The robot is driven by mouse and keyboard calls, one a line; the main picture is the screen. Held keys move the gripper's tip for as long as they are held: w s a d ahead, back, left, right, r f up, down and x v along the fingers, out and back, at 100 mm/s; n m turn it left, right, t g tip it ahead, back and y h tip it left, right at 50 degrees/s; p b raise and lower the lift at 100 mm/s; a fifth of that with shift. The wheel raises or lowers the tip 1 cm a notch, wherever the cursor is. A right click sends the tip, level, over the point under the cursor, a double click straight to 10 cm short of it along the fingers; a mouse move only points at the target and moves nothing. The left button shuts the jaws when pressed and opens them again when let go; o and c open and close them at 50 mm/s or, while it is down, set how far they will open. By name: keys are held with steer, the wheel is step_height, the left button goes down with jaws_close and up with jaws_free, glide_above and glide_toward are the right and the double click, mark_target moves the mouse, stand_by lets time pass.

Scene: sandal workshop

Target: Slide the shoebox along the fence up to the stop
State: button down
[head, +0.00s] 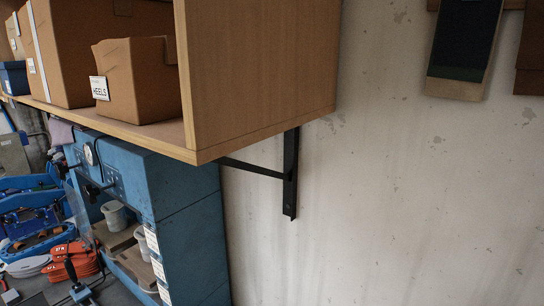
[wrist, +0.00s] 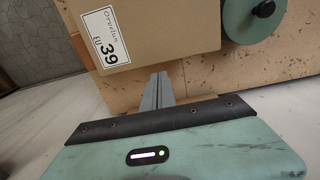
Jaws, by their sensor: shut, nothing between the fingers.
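The shoebox (wrist: 165,25) is a brown cardboard box at the top of the wrist view, with a white "EU 39" label (wrist: 106,36) at its left end. It rests on a tan board or bench top. My gripper (wrist: 160,77) is shut and empty, its grey fingertips close to the box's near edge. I cannot tell whether they touch it. A green round piece with a black knob (wrist: 263,9) stands at the box's right end. I cannot tell whether it is the stop. I cannot make out the fence. The head view shows neither my gripper nor this shoebox.
In the head view, a wooden shelf (head: 262,70) holds cardboard boxes, one marked HEELS (head: 140,85), above a blue machine (head: 180,215). Orange and blue items crowd the bench at lower left. In the wrist view, bare bench top (wrist: 240,78) shows right of my fingers.

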steer(key=shift+f, duration=0.1)
stand_by(0.6)
step_height(320, 180, down, 3)
steer(key=shift+f+b, duration=0.1)
steer(key=shift+b, duration=0.5)
steer(key=shift+s+a+p, duration=0.35)
steer(key=shift+s+p, duration=0.3)
steer(key=shift+p, duration=1.85)
steer(key=shift+s+a+p, duration=0.45)
steer(key=shift+s+p, duration=0.05)
steer(key=shift+p, duration=1.5)
